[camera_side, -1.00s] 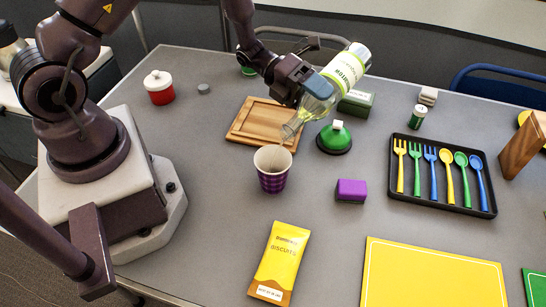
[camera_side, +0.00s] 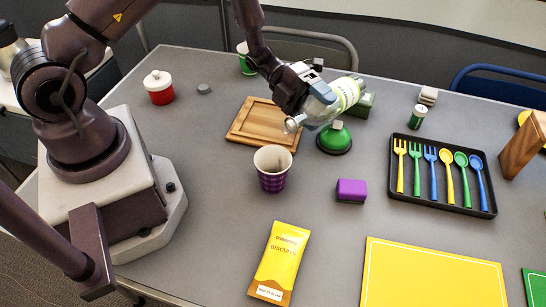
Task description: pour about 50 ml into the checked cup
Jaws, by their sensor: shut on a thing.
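My gripper (camera_side: 316,98) is shut on a clear bottle with a green-and-white label (camera_side: 347,93). The bottle lies nearly level, its mouth slightly lower and pointing left, above and just right of the purple checked cup (camera_side: 272,180). The cup stands upright on the table, open at the top, apart from the bottle. No stream shows between them. I cannot tell the liquid level in the cup.
A wooden board (camera_side: 250,133) lies behind the cup. A green domed object (camera_side: 334,140) and a purple block (camera_side: 351,191) stand to the right. A green cup (camera_side: 245,66) is partly hidden behind my arm. A biscuit packet (camera_side: 279,262) lies in front. A cutlery tray (camera_side: 458,206) is at right.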

